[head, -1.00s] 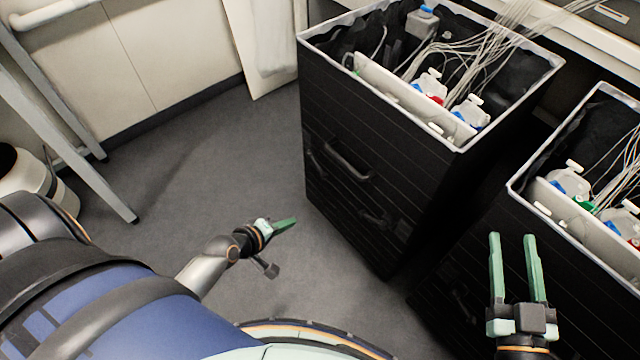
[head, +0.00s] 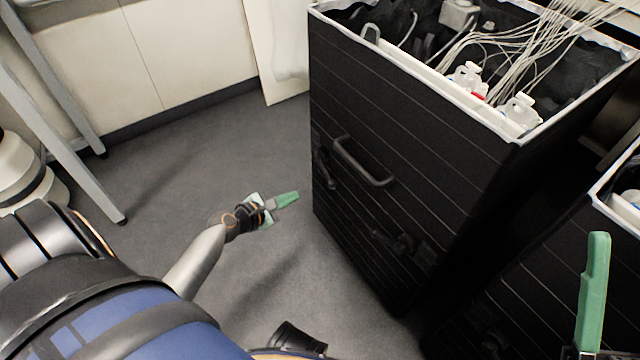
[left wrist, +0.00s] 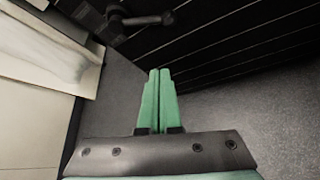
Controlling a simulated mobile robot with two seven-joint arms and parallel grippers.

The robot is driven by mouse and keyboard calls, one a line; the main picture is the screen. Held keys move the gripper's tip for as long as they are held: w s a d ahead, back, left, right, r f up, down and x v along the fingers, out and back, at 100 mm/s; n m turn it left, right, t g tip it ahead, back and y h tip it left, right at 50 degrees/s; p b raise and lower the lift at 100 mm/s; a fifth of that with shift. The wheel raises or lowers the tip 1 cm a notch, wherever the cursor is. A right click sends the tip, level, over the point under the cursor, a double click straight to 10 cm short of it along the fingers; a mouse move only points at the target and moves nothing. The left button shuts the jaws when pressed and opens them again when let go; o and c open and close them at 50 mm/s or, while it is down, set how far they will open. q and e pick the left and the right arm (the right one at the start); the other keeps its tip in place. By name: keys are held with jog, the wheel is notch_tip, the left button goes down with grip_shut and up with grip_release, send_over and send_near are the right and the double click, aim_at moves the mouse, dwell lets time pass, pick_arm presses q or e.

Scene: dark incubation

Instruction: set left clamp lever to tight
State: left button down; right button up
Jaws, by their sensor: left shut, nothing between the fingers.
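The black box (head: 400,130) has a dark handle (head: 362,162) on its front face. A dark left clamp lever (head: 322,168) sits left of the handle, near the box's left edge. A second dark clamp (head: 408,246) sits lower right. My left gripper (head: 297,194) is shut and empty, just left of the box and below the left clamp, apart from it. In the left wrist view its green fingertips (left wrist: 159,70) lie together, with a dark lever (left wrist: 140,19) beyond them. My right gripper (head: 600,236) shows one green finger at the right edge; the rest is hidden or out of frame.
White-capped bottles (head: 518,110) and many thin tubes fill the box's open top. A second box (head: 615,185) stands at the right. A grey table leg (head: 75,160) stands at the left. The grey floor (head: 200,150) between is clear.

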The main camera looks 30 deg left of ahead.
aim_at(324, 171)
jog(key=shift+f, duration=0.1)
pick_arm(q)
jog(key=b+x, duration=0.6)
jog(key=x, duration=0.4)
jog(key=d+r+p, duration=0.2)
jog(key=r, duration=0.1)
jog(key=shift+r, duration=0.2)
pick_arm(e)
jog(key=f, duration=0.4)
jog(key=shift+w+a, duration=0.15)
jog(key=shift+a, duration=0.1)
pick_arm(q)
jog(key=shift+p, duration=0.3)
pick_arm(e)
jog(key=shift+r, duration=0.15)
